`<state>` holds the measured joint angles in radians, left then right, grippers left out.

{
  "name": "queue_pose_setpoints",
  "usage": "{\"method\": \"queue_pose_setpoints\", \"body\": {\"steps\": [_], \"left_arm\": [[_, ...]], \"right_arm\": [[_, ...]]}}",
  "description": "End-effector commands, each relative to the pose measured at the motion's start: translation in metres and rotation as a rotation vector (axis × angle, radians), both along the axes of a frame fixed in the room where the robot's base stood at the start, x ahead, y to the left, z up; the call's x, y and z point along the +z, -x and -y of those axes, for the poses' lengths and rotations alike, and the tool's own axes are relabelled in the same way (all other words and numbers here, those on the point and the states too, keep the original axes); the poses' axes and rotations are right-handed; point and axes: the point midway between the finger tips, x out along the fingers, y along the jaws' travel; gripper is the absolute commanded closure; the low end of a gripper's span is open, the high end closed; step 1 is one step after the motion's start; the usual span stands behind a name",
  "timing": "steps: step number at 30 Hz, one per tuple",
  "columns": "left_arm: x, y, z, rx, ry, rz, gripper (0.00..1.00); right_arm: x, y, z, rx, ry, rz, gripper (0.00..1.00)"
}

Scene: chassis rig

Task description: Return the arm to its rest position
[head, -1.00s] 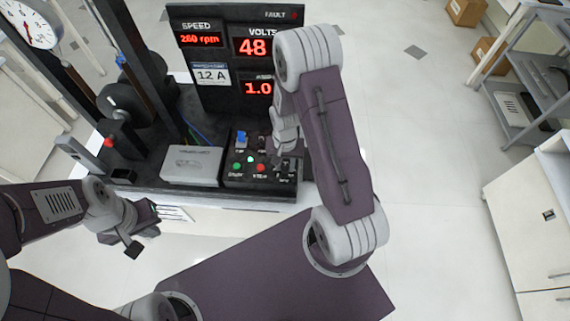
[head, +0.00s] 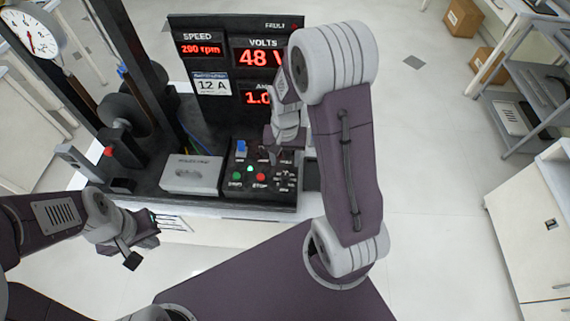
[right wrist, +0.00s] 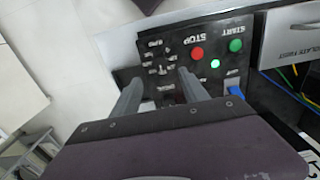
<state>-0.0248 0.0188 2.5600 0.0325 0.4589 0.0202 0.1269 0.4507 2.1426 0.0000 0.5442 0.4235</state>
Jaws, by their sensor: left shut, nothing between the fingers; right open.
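My right arm reaches over the control panel (head: 262,182) in the head view, its elbow high in front of the display board. My right gripper (right wrist: 158,82) is open and empty in the right wrist view, its two grey fingers above the panel. In the head view its hand (head: 284,138) is at the panel's back edge and its fingers are hard to make out. My left gripper (head: 145,243) is shut and empty, low at the left in front of the bench.
The panel has a green button (right wrist: 236,45), a red button (right wrist: 197,52), a blue switch (head: 241,148) and a knob. A grey box (head: 192,174) sits left of it. The display board (head: 215,50) stands behind. Open floor lies right, before a shelf (head: 525,105) and white cabinet (head: 540,220).

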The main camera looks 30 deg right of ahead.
Motion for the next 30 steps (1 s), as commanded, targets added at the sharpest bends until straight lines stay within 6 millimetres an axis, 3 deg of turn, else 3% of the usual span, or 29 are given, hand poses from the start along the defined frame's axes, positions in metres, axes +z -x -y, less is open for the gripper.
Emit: {"method": "queue_pose_setpoints", "body": {"steps": [14, 17, 21, 25, 30], "left_arm": [[0.0, 0.0, 0.0, 0.0, 0.0, 0.0, 1.0], [-0.002, 0.0, 0.0, 0.0, 0.0, 0.0, 1.0], [-0.005, 0.0, 0.0, 0.0, 0.0, 0.0, 1.0], [-0.004, 0.0, 0.0, 0.0, 0.0, 0.0, 1.0], [-0.004, 0.0, 0.0, 0.0, 0.0, 0.0, 1.0]], "right_arm": [[0.001, -0.001, -0.002, 0.008, 0.001, 0.005, 0.48], [0.026, -0.006, -0.017, 0.053, 0.007, 0.072, 0.48], [0.052, 0.039, -0.043, 0.226, 0.007, 0.128, 0.48], [0.043, 0.088, -0.049, 0.447, 0.007, 0.1, 0.48], [0.042, 0.087, -0.049, 0.532, 0.011, 0.102, 0.48]]}}
